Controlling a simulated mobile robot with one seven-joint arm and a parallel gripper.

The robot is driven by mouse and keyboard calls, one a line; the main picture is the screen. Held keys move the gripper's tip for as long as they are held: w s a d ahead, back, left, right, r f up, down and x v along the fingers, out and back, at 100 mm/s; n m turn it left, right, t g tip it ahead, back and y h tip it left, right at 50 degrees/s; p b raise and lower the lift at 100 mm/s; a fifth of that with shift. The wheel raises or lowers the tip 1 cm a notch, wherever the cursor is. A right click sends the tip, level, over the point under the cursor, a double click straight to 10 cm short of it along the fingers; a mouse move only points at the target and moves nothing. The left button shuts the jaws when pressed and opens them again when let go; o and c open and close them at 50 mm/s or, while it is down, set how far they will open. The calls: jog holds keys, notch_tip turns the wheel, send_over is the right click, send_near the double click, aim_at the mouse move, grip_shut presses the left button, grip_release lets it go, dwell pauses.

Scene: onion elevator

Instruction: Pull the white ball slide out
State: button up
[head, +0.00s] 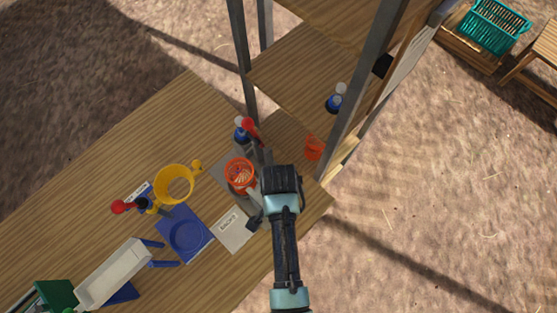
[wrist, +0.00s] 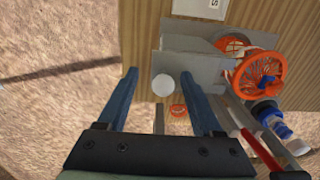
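The white ball (wrist: 165,86) shows in the wrist view beside a grey metal housing (wrist: 190,68), which the slide seems to belong to. My gripper (wrist: 158,75) is open, with one blue finger left of the ball and one right of it. The ball lies between the fingertips, with visible space on its left; contact cannot be told. In the head view my gripper (head: 258,190) is over the table's right edge, beside the orange basket (head: 240,173). The ball cannot be made out clearly there, and my arm hides part of the housing.
A red-knobbed lever (head: 248,125) and a blue-and-white part (head: 241,132) stand behind the basket. A grey post (head: 368,90) rises at right. An orange cup (head: 314,148) is near it.

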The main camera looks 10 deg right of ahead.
dwell(0.4)
notch_tip(320, 180, up, 6)
jog(key=p, duration=0.6)
dwell(0.6)
